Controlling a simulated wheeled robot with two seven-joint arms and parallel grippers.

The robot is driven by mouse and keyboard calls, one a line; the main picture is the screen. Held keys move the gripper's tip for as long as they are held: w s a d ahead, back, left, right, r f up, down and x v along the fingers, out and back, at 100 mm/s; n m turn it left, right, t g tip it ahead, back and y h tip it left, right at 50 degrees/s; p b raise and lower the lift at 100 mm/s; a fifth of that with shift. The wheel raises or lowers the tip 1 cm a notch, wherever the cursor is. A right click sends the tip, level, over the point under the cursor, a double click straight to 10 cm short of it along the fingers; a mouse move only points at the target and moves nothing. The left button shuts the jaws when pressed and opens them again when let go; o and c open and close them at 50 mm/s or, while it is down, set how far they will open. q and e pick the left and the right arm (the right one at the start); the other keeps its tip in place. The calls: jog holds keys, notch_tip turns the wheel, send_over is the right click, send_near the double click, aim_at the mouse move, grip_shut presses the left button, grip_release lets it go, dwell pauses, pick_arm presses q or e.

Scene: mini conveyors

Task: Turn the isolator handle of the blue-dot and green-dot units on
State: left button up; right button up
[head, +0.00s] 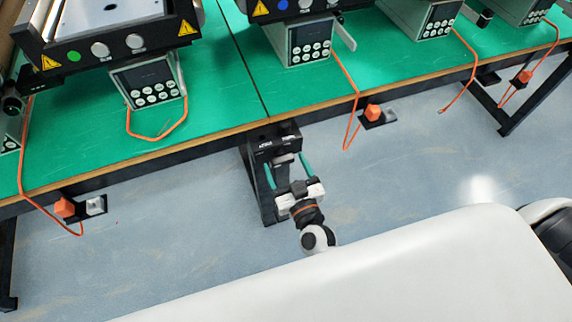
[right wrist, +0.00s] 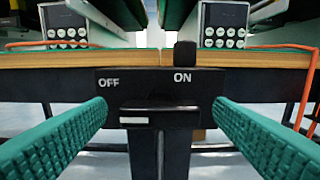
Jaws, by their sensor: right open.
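The green-dot unit (head: 74,57) is at the upper left of the head view, and the blue-dot unit (head: 283,5) is at the top centre. My right gripper (head: 285,160) is open below the table edge, in front of a black post-like fixture (head: 262,180). In the right wrist view, a black panel (right wrist: 145,82) reads OFF at left and ON at right. A dark horizontal handle (right wrist: 165,112) with a white stripe lies under it, between my open fingers and apart from them. A black upright knob (right wrist: 185,54) stands above ON. My left gripper is out of view.
The green-topped table (head: 215,85) has a wooden front edge just above the gripper. More units stand at the upper right. The floor (head: 160,220) in front is clear.

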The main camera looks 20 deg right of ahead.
jog(key=shift+w, duration=0.2)
jog(key=c, duration=1)
